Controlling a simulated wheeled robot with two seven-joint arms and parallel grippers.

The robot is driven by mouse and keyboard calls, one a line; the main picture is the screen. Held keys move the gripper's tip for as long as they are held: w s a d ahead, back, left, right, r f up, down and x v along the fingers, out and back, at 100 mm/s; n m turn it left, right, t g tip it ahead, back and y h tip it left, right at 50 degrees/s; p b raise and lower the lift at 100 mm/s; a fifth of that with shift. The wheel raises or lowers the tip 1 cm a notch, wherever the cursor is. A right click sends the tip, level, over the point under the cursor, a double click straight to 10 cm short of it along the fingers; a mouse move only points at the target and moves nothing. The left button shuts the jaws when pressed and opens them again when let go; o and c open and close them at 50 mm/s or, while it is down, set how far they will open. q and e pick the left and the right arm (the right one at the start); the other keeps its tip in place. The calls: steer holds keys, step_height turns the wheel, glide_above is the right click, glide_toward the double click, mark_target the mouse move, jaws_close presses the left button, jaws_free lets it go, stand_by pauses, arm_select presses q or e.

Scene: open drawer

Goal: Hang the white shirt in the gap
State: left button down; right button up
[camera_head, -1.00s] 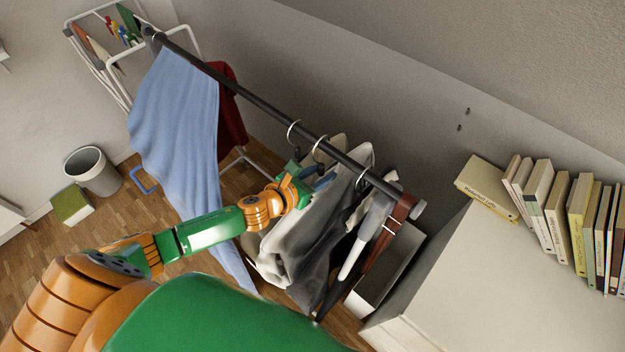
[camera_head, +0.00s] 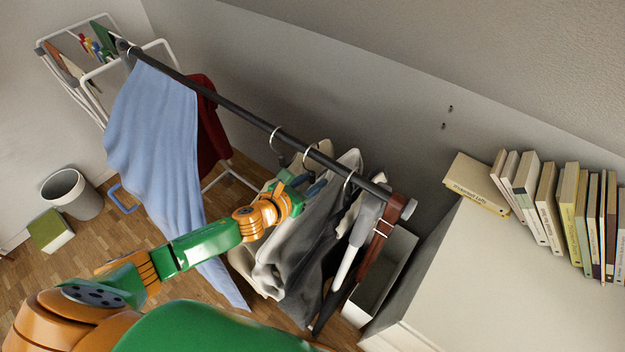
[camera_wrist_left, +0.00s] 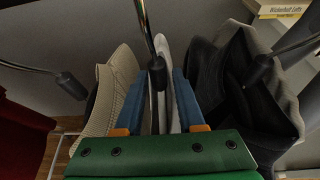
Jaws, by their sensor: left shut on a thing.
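My left gripper (camera_head: 302,186) is just below the rail, amid the hanging clothes. In the left wrist view its two blue fingers (camera_wrist_left: 161,103) stand either side of a hanger with a white garment, which I take for the white shirt (camera_wrist_left: 168,62), and are shut on it. The hanger's hook (camera_head: 308,153) is at the dark rail (camera_head: 235,108). A beige garment (camera_wrist_left: 116,88) hangs to its left and a dark grey one (camera_wrist_left: 225,80) to its right. In the head view the grey garment and my arm hide much of the shirt. My right gripper is not in view.
A blue cloth (camera_head: 160,130) and a dark red one (camera_head: 210,130) hang at the rail's far left, with bare rail between them and the shirts. A brown belt (camera_head: 375,245) hangs near the right end. A white cabinet (camera_head: 480,270) with books stands right.

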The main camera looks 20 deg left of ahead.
arm_select(q)
steer(key=shift+c, duration=2.2)
jaws_free()
steer(key=v, duration=0.7)
steer(key=shift+s+r, duration=0.1)
